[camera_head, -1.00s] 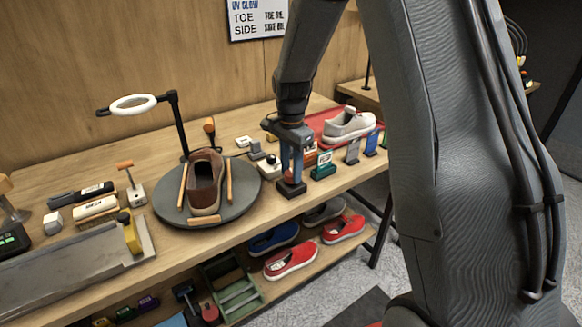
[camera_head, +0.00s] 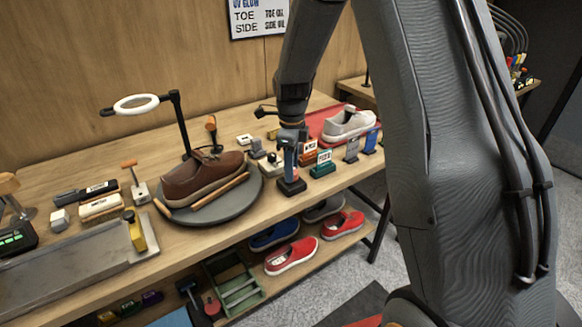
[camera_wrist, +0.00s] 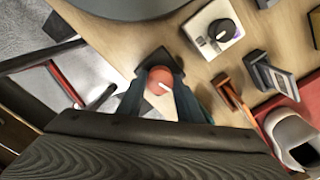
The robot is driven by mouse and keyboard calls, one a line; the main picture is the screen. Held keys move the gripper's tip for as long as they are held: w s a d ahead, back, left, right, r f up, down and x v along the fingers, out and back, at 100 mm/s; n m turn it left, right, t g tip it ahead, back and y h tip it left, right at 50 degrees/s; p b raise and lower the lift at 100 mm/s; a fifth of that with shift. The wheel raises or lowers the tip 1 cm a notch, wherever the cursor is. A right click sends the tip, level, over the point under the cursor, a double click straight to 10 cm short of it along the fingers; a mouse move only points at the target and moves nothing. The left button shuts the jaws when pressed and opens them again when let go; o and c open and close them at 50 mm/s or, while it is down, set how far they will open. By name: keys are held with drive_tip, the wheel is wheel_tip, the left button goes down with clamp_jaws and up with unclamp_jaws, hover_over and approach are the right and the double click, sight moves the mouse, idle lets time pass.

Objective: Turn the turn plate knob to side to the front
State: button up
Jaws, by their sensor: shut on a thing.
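The turn plate (camera_head: 222,213) is a dark round disc on the bench, with a brown shoe (camera_head: 190,187) on it. The shoe lies side-on, its long side facing the front and its toe to the left. My gripper (camera_head: 290,170) is lowered over a small black knob base (camera_head: 291,187) right of the plate. In the wrist view, my gripper (camera_wrist: 160,92) is shut on the round red knob (camera_wrist: 159,76), with one finger on each side. The fingers hide part of the base.
A ring lamp (camera_head: 135,104) on a black post stands behind the plate. Small labelled stands (camera_head: 323,162) and a grey shoe (camera_head: 348,123) on a red mat are right of my gripper. Brushes (camera_head: 101,207) and a metal tray (camera_head: 75,270) lie left.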

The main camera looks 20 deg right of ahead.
drive_tip(key=shift+m, duration=1.2)
drive_tip(key=o, duration=1)
drive_tip(key=shift+o, duration=0.2)
drive_tip(key=shift+r+b, duration=0.8)
drive_tip(key=shift+r, duration=3.1)
